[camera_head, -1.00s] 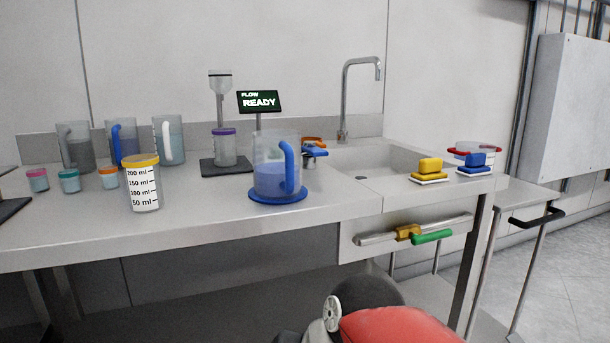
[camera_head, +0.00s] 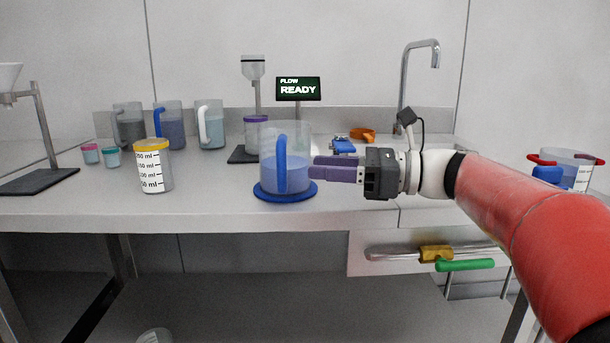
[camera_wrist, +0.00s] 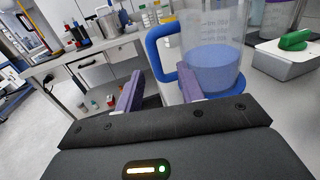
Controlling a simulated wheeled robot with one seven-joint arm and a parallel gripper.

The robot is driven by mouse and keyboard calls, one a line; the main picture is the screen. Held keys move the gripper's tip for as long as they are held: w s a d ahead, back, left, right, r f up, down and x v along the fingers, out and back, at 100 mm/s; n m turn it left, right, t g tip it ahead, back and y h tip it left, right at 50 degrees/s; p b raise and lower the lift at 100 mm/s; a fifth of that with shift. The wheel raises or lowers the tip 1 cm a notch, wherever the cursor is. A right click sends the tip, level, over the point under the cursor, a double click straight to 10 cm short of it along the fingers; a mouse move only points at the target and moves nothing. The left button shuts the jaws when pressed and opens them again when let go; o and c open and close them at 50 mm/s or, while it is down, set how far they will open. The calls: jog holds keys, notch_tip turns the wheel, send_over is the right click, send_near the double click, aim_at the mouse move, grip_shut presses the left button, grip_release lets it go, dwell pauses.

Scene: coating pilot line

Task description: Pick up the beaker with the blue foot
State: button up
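The beaker with the blue foot (camera_head: 296,171) stands upright on the bench. It is clear, holds blue liquid, and has a blue handle that faces me in the head view. Its round blue foot (camera_head: 265,192) is flat on the bench top. My gripper (camera_head: 318,174) is level with the beaker's lower half, at its right side in the head view. In the wrist view my gripper (camera_wrist: 160,88) has its two purple fingers spread apart with nothing between them. The beaker (camera_wrist: 212,62) and its blue handle (camera_wrist: 156,48) are just beyond the fingers. I cannot tell whether a finger touches it.
A yellow-lidded measuring jar (camera_head: 153,168) stands left of the beaker. Several handled jugs (camera_head: 171,127) stand at the back left. A jar with a purple lid (camera_head: 256,135) sits on a dark stand behind. A tap (camera_head: 403,85) rises behind the sink. The bench front edge is clear.

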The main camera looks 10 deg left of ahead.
aim_at(282, 189)
jog(key=a, duration=0.4)
jog(key=s+a, duration=0.1)
jog(key=a, duration=0.1)
jog(key=shift+a+f, duration=0.3)
jog(key=shift+a, duration=0.6)
grip_shut()
